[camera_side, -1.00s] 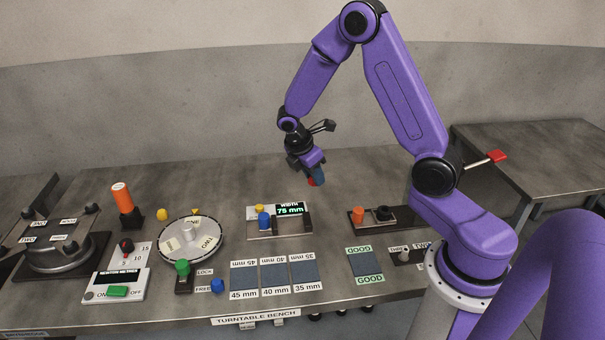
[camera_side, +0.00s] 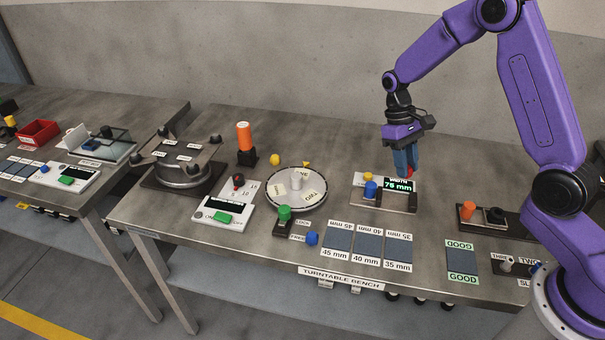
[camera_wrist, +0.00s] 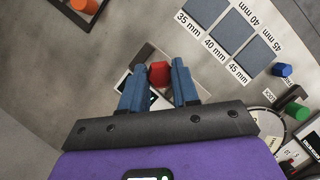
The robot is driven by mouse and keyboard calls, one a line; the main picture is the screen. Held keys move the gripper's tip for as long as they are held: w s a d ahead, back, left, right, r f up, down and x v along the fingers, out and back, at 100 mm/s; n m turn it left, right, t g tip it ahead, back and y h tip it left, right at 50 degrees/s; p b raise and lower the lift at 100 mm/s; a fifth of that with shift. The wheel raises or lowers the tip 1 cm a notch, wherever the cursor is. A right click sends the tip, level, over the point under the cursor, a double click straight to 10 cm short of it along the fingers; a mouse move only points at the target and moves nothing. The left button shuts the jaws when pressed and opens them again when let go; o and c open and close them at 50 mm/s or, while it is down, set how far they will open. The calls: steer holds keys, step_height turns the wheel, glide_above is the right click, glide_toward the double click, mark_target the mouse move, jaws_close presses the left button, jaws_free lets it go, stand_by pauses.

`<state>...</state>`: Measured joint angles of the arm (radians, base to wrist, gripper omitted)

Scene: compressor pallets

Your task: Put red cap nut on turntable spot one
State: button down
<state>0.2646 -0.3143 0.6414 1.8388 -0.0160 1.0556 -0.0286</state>
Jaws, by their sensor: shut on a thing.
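My gripper (camera_side: 405,165) hangs fingers-down just behind the width gauge, its blue fingers overlapping the display in the side view. In the wrist view my gripper (camera_wrist: 159,88) is shut on the red cap nut (camera_wrist: 159,74), held between the fingertips. The red nut (camera_side: 411,173) also shows at the fingertips in the side view. The round turntable (camera_side: 296,203) lies to the left of the gripper, with white labels for its spots. The ONE label (camera_side: 300,174) is on the far side. A grey hub stands at its centre. Part of the turntable rim shows at the wrist view's lower right.
The width gauge (camera_side: 398,204), reading 75 mm, is in front of my gripper. An orange-topped post (camera_side: 244,138) is farther left.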

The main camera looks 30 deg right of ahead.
steer(key=w+a+m+t+y, duration=0.2)
steer(key=w+a+m+y, duration=0.3)
steer(key=m, duration=0.6)
steer(key=m+t+h, duration=0.1)
steer(key=m+t, duration=0.4)
steer(key=m, duration=1.1)
glide_above(303, 174)
steer(key=f, duration=0.6)
steer(key=shift+s+f, duration=0.15)
steer(key=shift+s, duration=0.05)
steer(key=shift+w+f, duration=0.25)
steer(key=shift+f, duration=1.55)
steer(key=shift+f, duration=0.2)
steer(key=c, duration=1.1)
jaws_free()
